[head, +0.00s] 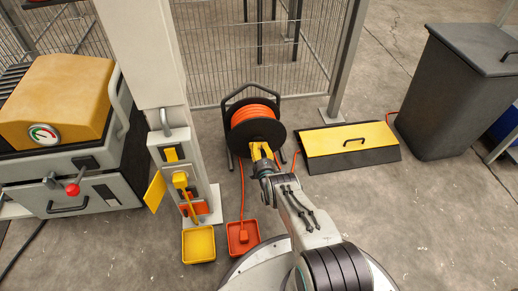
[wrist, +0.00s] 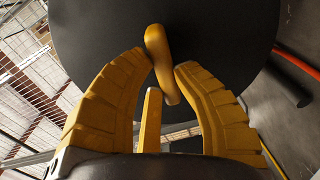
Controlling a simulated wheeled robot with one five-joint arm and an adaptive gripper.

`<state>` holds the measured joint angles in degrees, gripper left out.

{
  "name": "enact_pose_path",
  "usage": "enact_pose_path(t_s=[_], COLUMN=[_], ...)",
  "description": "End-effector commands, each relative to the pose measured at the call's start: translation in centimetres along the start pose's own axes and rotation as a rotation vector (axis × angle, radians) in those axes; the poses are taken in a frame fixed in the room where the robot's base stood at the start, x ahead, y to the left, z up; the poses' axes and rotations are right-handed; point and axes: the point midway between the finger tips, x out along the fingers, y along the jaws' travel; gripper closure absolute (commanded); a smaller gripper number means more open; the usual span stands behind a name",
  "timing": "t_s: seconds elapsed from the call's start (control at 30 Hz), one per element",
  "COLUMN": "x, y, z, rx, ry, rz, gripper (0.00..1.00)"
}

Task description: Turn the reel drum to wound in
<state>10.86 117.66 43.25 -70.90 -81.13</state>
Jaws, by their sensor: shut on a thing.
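The cable reel stands in front of the mesh fence, with a black drum (head: 250,128), orange cable wound on it and a black frame. In the wrist view the black drum face (wrist: 225,40) fills the upper middle. A yellow crank handle (wrist: 158,50) sticks out from it. My gripper (head: 262,151) reaches the lower front of the drum. In the wrist view its yellow fingers (wrist: 163,68) are closed in on the handle from both sides.
A post with a grey switch box (head: 168,152) stands left of the reel. A yellow tray (head: 198,245) and an orange-red tray (head: 242,238) lie on the floor. A yellow-black cable ramp (head: 347,145) and a grey bin (head: 455,95) are at right. Orange cable runs along the floor.

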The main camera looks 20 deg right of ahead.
Motion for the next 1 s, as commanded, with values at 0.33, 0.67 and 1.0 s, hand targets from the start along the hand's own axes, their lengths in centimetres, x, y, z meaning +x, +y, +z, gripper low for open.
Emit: enact_pose_path(t_s=[0.33,0.67,1.0], x=[0.06,0.08,0.11], y=[0.09,0.16,0.20], z=[0.07,0.22,0.36], rx=[0.150,0.453,0.776], ry=[-0.001,-0.003,-0.004], rz=[0.001,0.003,0.006], gripper=[1.00,1.00,1.00])
